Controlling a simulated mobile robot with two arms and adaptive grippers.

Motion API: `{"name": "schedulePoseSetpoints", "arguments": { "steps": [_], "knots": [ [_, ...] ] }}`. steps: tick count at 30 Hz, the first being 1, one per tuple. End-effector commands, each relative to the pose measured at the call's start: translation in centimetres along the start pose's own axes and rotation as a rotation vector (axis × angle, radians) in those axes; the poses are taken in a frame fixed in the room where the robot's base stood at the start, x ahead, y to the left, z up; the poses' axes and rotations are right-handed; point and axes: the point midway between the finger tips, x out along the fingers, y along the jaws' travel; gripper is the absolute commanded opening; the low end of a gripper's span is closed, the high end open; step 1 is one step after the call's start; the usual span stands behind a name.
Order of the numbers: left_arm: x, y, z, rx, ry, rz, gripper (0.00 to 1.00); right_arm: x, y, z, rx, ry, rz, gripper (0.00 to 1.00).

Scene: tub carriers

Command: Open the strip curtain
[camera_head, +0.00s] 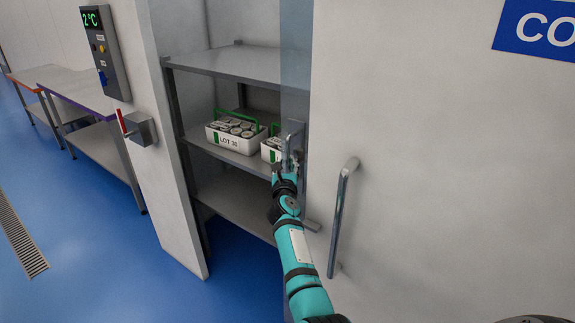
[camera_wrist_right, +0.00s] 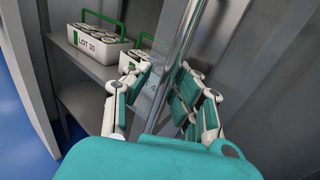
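The strip curtain (camera_head: 296,60) is a narrow, bluish translucent strip at the right side of the shelf opening. An upright metal handle bar (camera_head: 296,135) shows at its lower part, and the bar (camera_wrist_right: 184,32) also runs down between my fingers in the wrist view. My right gripper (camera_head: 285,166) is at the handle's lower part. In the wrist view its fingers (camera_wrist_right: 163,80) lie on either side of the bar, with a gap between them; contact is not clear. My left gripper is not in view.
Behind the opening, a grey shelf rack (camera_head: 235,62) holds a white tub carrier (camera_head: 232,140) marked LOT 30 and a second carrier (camera_head: 270,153), partly hidden. A white door panel with a long handle (camera_head: 340,215) stands right. A red-lever box (camera_head: 140,128) and tables (camera_head: 85,88) are left.

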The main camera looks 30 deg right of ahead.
Motion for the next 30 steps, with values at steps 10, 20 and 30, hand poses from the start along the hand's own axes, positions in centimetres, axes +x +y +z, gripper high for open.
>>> {"name": "schedulePoseSetpoints", "arguments": {
  "steps": [10, 20, 30],
  "knots": [
    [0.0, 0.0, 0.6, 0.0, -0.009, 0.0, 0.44, 0.1, -0.3, 0.3, 0.0, -0.004, -0.005, 0.36],
    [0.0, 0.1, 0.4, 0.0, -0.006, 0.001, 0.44, -4.0, -0.2, 0.1, 0.0, -0.003, -0.004, 0.36],
    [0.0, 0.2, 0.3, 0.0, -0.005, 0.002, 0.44, -7.4, 0.0, 0.1, -0.001, -0.003, -0.002, 0.36]
  ]
}}
